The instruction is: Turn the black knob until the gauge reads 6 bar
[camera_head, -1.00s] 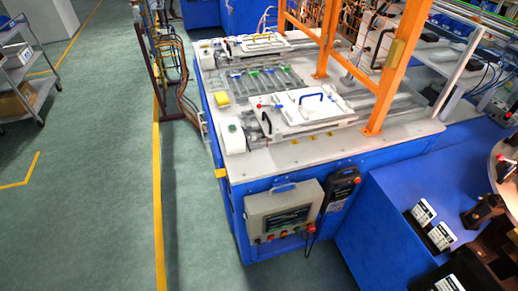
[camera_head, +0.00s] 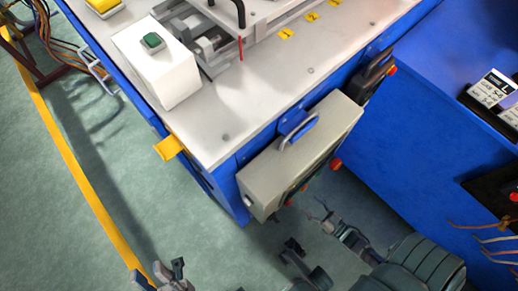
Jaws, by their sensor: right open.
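I cannot make out a black knob or a gauge in the head view. My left gripper (camera_head: 160,274) shows only partly at the bottom edge, above the floor; whether its fingers are apart is not clear. My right gripper (camera_head: 308,232) is open and empty, with its arm coming in from the bottom right. It is just below the grey control box (camera_head: 300,155) on the front of the blue bench, which has a handle on top and red buttons along its lower front edge. From this steep angle the box's front face is mostly hidden.
The bench's light top (camera_head: 235,130) carries a white box with a green button (camera_head: 153,41). A dark handheld unit (camera_head: 372,75) hangs beside the control box. A blue surface (camera_head: 430,110) lies right.

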